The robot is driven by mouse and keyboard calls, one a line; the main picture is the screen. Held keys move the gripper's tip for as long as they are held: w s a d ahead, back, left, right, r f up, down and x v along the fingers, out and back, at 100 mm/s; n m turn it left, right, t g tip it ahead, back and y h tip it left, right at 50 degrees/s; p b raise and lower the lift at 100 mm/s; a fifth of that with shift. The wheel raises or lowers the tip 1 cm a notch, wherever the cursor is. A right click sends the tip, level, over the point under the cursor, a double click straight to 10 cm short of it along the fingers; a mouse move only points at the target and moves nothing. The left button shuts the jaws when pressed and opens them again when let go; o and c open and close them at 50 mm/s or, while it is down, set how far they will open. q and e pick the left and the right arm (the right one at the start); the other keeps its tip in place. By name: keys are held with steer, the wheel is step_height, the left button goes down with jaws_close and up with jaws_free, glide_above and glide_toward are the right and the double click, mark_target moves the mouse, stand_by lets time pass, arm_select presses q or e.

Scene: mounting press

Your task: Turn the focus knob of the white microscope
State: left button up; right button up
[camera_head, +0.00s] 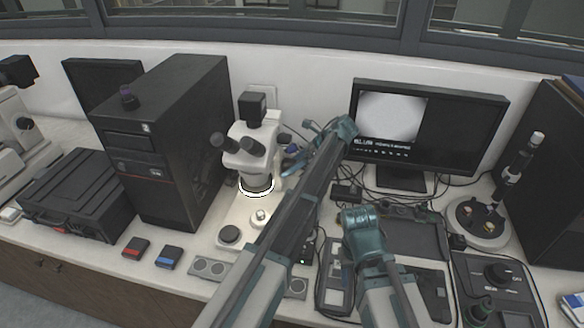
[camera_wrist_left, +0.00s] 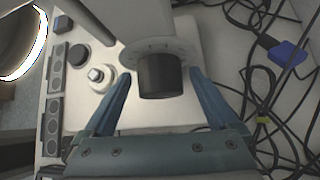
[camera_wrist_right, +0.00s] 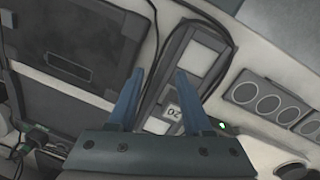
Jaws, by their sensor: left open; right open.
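The white microscope (camera_head: 250,150) stands left of centre in the head view, with a lit ring under its head. Its black focus knob (camera_wrist_left: 160,78) sticks out from a pale round collar in the left wrist view. My left gripper (camera_wrist_left: 159,74) is open, with one blue finger on each side of the knob. I see gaps between the fingers and the knob. In the head view my left gripper (camera_head: 290,156) is at the microscope's right side. My right gripper (camera_wrist_right: 160,74) is open and empty above a grey device with pale panels.
A black computer tower (camera_head: 170,140) stands left of the microscope, and a monitor (camera_head: 425,125) stands to the right. Loose cables (camera_wrist_left: 262,100) lie on the bench beside the microscope base. A black tray (camera_head: 410,235) and a control box (camera_head: 495,285) fill the front right.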

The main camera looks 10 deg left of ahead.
arm_select(q)
steer(key=c, duration=1.4)
steer(key=shift+o, duration=0.2)
steer(key=shift+s, duration=0.1)
steer(key=shift+s+n+t, duration=0.2)
steer(key=shift+n+t, duration=0.3)
steer(key=shift+t, duration=0.6)
steer(key=shift+f+n+t+b, duration=0.1)
steer(key=shift+n+t+b, duration=0.45)
steer(key=shift+t, duration=0.55)
arm_select(e)
steer(key=shift+f, duration=0.45)
arm_select(q)
steer(key=shift+n+t, duration=0.25)
steer(key=shift+t, duration=0.25)
arm_select(e)
steer(key=shift+f, duration=0.3)
arm_select(q)
steer(key=shift+w, duration=0.1)
